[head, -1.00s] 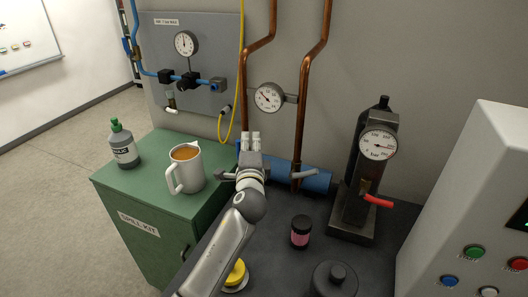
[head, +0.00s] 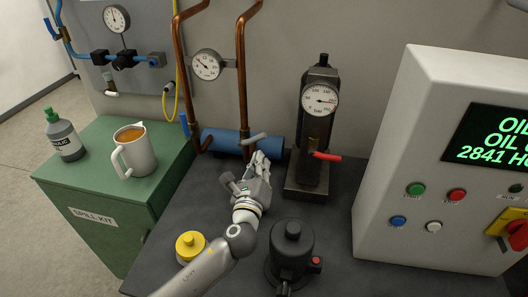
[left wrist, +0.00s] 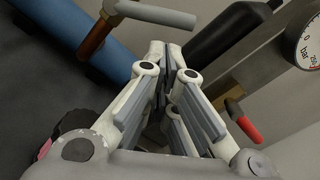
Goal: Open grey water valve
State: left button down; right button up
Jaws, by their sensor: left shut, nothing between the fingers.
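The grey valve lever (head: 253,138) sits on the right copper pipe, just above the blue cylinder, and points to the right. It also shows at the top of the left wrist view (left wrist: 155,14), ahead of the fingertips. My left gripper (head: 259,160) is shut and empty. In the head view it appears just below and right of the lever; in the left wrist view (left wrist: 168,52) a gap shows between fingertips and lever. My right gripper is not in view.
A black press with a gauge (head: 319,100) and red lever (head: 327,156) stands right of my gripper. A blue cylinder (head: 220,140) lies behind it. A yellow-topped item (head: 190,245) and a black pot (head: 291,245) stand in front. A white mug (head: 135,155) stands left.

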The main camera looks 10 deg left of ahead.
aim_at(253, 139)
pick_arm(q)
jog(key=shift+w+r, duration=0.1)
jog(key=shift+w, duration=1.7)
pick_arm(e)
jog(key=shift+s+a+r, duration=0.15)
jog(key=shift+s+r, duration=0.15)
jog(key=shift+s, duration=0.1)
pick_arm(q)
jog(key=shift+a, duration=0.1)
